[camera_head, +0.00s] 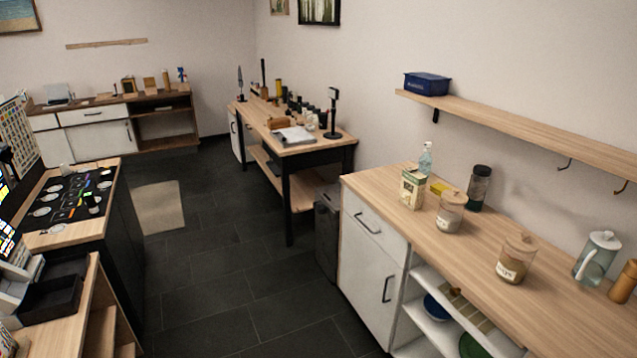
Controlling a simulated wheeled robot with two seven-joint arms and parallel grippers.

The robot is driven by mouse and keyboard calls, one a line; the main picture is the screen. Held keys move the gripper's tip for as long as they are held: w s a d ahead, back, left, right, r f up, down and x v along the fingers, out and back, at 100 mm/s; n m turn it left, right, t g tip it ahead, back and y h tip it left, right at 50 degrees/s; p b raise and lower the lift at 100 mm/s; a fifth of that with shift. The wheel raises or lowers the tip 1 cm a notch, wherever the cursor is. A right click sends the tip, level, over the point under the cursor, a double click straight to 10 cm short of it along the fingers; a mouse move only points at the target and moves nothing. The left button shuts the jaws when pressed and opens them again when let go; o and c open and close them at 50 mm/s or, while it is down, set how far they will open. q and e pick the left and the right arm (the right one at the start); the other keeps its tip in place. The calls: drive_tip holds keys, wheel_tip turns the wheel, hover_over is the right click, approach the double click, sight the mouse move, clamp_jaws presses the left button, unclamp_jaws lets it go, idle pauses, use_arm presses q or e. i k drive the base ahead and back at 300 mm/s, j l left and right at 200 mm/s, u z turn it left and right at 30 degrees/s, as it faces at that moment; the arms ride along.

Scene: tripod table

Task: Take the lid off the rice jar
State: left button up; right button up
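Two clear glass jars with wooden lids stand upright on the wooden counter (470,255) at the right. The farther jar (449,218) has pale contents, and its lid (454,197) is on. The nearer jar (513,264) has tan-brown contents and a white label, and its lid (521,241) is on. The labels are too small to read surely, so I cannot tell for certain which is the rice jar; the paler contents look more like rice. Neither of my grippers is in view.
Near the jars stand a carton (411,188), a spray bottle (425,160), a dark tumbler (478,188) and a glass pitcher (597,257). A wall shelf (520,124) with hooks hangs above. Dark floor (235,290) lies clear left of the counter; a bin (327,232) stands at its far end.

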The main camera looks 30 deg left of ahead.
sight(455, 196)
drive_tip(key=j+u, duration=0.15)
drive_tip(key=u, duration=0.15)
drive_tip(key=z, duration=0.2)
drive_tip(key=i+j+z, duration=0.2)
drive_tip(key=z, duration=0.15)
drive_tip(key=i+j+z, duration=0.1)
drive_tip(key=j+z, duration=0.65)
drive_tip(key=i+j, duration=0.1)
drive_tip(key=j, duration=0.5)
drive_tip(key=i+j+z, duration=0.15)
drive_tip(key=j, duration=1.05)
drive_tip(key=i+z, duration=0.05)
